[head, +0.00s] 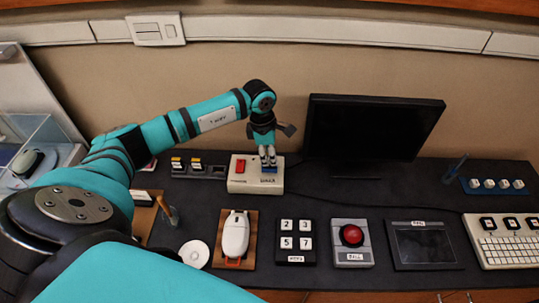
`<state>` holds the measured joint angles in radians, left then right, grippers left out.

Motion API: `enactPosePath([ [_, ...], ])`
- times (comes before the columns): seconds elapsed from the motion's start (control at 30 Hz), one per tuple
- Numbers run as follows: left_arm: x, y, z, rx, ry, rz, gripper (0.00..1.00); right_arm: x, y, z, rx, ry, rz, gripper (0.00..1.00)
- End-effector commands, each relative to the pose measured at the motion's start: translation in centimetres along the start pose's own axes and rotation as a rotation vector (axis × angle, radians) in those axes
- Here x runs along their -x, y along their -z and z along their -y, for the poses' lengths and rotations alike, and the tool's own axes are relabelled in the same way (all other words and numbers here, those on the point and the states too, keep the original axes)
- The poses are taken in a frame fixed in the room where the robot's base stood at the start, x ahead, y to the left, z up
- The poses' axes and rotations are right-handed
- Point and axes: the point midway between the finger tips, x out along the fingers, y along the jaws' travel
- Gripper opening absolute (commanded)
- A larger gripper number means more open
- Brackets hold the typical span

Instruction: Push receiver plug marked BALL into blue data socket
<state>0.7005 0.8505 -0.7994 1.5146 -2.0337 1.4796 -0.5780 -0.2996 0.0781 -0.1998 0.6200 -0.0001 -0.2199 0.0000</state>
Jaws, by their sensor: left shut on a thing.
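My left gripper (267,153) points down over the white box (242,186) at the middle of the desk. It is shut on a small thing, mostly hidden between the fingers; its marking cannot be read. The blue data socket (269,169) shows as a small blue patch on the box's top, right under the fingertips. I cannot tell whether the held thing touches the socket or is in it. A red switch (240,164) is on the box, left of the fingers. My right gripper is not in view.
A dark rack (207,173) with two labelled plugs (186,163) stands left of the box. A black monitor (374,127) stands close at right. In front are a white mouse (235,236), a number keypad (296,242), a red trackball labelled BALL (352,236) and a tablet (424,246).

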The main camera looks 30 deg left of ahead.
Motion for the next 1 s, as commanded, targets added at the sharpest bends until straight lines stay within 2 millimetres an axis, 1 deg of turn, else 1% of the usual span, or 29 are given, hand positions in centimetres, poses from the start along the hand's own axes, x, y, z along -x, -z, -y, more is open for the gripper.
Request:
enactPosePath([
  [0.57,-0.92,0.12,-0.02,0.0,0.0,0.0,0.0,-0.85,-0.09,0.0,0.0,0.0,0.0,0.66],
  [0.7,-0.83,0.11,-0.02,0.0,0.0,0.0,0.0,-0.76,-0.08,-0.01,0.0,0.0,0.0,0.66],
  [0.73,-0.83,0.11,-0.02,0.0,0.0,0.0,0.17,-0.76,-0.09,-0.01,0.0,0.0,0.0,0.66],
  [0.93,-0.83,0.11,-0.02,0.0,0.0,0.0,0.43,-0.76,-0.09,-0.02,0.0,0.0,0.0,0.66],
  [1.0,-0.83,0.11,-0.02,0.0,0.0,0.0,0.43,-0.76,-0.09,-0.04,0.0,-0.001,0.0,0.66],
])
